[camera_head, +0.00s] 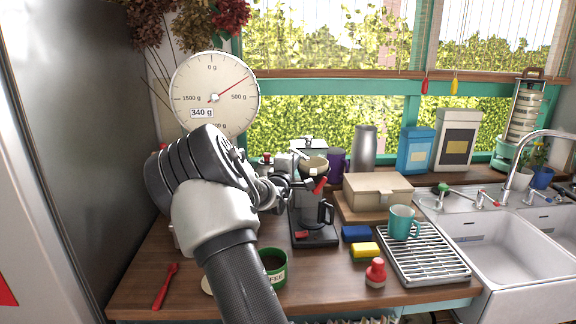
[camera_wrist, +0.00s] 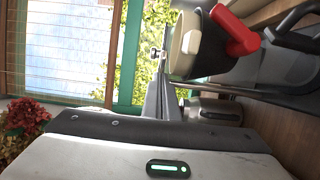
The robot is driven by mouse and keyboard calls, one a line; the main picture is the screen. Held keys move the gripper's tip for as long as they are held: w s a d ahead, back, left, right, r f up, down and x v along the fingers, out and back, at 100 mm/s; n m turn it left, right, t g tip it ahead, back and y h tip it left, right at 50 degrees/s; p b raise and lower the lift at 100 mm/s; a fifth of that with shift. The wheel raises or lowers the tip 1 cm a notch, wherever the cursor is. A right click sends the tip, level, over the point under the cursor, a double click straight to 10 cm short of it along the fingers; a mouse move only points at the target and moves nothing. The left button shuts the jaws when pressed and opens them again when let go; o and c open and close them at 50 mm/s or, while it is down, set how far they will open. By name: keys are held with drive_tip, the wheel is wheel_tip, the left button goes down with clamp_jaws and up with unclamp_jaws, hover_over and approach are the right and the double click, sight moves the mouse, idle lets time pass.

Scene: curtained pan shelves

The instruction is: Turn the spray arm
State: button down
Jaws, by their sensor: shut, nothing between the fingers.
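A coffee maker (camera_head: 316,226) with a black base and a dark carafe stands on the wooden counter. Above it is a pale round filter holder (camera_head: 313,165) with a red handle (camera_head: 319,185); in the wrist view the holder (camera_wrist: 186,45) and red handle (camera_wrist: 236,32) are close at the upper right. The spray arm cannot be clearly told apart; a small metal part (camera_wrist: 155,52) shows beside the holder. My gripper (camera_head: 285,188) is at the left of the coffee maker, partly hidden by my wrist. In the wrist view its fingers (camera_wrist: 162,92) are shut and empty, beside the holder.
A round scale (camera_head: 215,95) hangs behind my arm. A green coffee tin (camera_head: 273,268) stands in front. To the right are a cardboard box (camera_head: 378,190), blue sponge (camera_head: 355,233), yellow sponge (camera_head: 365,250), red-capped bottle (camera_head: 375,273) and drying rack (camera_head: 430,262). Front-left counter has free room.

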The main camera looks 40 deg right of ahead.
drive_tip(key=shift+s+d+b, duration=0.4)
drive_tip(key=shift+d+b, duration=0.1)
drive_tip(key=shift+d, duration=0.25)
idle(0.3)
